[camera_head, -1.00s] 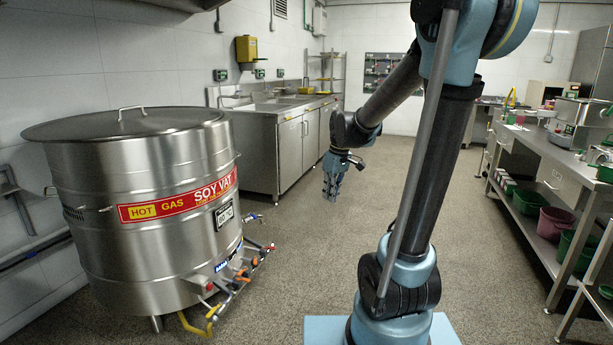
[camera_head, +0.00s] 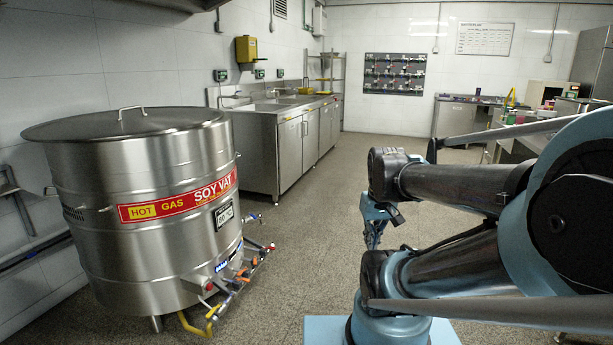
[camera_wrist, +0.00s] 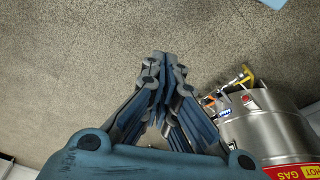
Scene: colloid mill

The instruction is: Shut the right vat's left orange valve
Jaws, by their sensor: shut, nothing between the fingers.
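The steel soy vat (camera_head: 140,240) stands at the left in the head view, with a red and yellow "HOT GAS SOY VAT" band. Small orange valve handles (camera_head: 242,272) sit on the pipework low on its right front; I cannot tell from this view which one is the left. My gripper (camera_head: 373,245) hangs pointing down, right of the vat and well apart from the valves. In the wrist view my gripper's fingertips (camera_wrist: 163,58) are together with nothing between them. The vat (camera_wrist: 265,135) shows there at the lower right, with its pipework and a yellow handle (camera_wrist: 246,77).
A steel sink counter (camera_head: 285,150) runs along the left wall. A yellow box (camera_head: 246,49) hangs above it. A valve panel (camera_head: 394,74) is on the back wall. Work tables stand at the right, partly hidden by my arm. The floor between vat and gripper is clear.

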